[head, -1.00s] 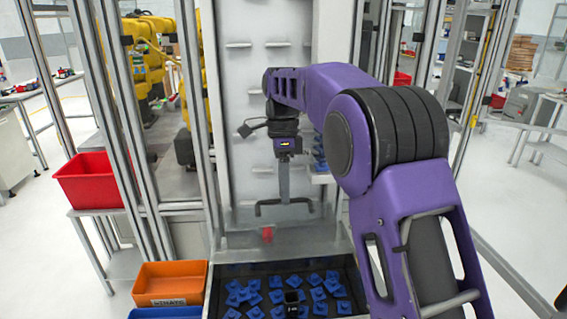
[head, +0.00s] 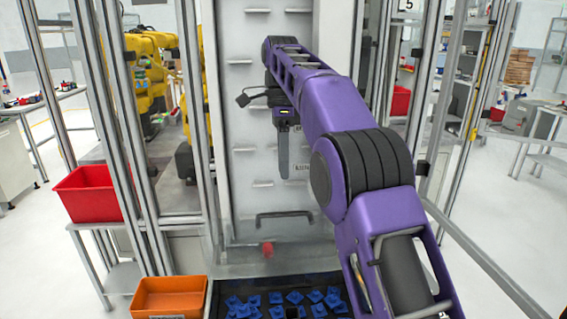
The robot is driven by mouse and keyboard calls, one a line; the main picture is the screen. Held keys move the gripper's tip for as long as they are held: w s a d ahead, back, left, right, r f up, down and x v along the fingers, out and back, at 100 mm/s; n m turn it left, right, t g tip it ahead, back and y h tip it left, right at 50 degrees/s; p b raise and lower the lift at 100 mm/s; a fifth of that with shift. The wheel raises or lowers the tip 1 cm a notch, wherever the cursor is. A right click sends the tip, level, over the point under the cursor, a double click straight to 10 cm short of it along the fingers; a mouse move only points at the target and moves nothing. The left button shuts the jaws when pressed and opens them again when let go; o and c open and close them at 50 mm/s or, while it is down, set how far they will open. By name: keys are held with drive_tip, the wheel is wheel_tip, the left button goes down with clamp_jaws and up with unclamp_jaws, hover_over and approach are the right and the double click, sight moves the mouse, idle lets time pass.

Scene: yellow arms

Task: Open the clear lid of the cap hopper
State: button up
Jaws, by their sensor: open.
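The clear lid (head: 310,249) of the cap hopper lies low in front of the white panel. It is see-through and its edges are hard to make out. Its black bar handle (head: 285,215) runs across its upper part. A small red piece (head: 267,250) shows just below the handle. My gripper (head: 283,172) points down, above the handle and apart from it in the picture. It is open and holds nothing visible. Its fingers overlap in this view, so the gap between them is hidden. The lid looks closed.
A dark tray of blue caps (head: 278,303) lies at the bottom, partly cut off. An orange bin (head: 169,295) and a red bin (head: 90,191) stand at left. Metal frame posts (head: 107,130) flank the hopper. The white panel (head: 255,130) behind bears small ledges.

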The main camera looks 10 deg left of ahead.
drive_tip(key=shift+f+n, duration=0.15)
drive_tip(key=shift+n, duration=0.25)
drive_tip(key=c, duration=0.5)
drive_tip(key=shift+w+f+n+t+b, duration=0.1)
drive_tip(key=shift+w+n+t+b, duration=0.05)
drive_tip(key=shift+n+t+b, duration=0.45)
drive_tip(key=shift+c, duration=1.1)
drive_tip(key=n, duration=0.1)
drive_tip(key=n+t+b, duration=0.2)
drive_tip(key=n, duration=0.1)
drive_tip(key=shift+w+d+f+y, duration=0.1)
drive_tip(key=shift+w+f+y, duration=0.1)
drive_tip(key=shift+f+y, duration=0.1)
clamp_jaws()
wheel_tip(320, 180, down, 9)
drive_tip(key=n+t+y+b, duration=0.1)
drive_tip(key=n+t+b, duration=0.4)
drive_tip(key=n, duration=0.7)
drive_tip(key=shift+d+f+t+b, duration=0.25)
drive_tip(key=shift+t+b, duration=0.15)
drive_tip(key=shift+b, duration=0.45)
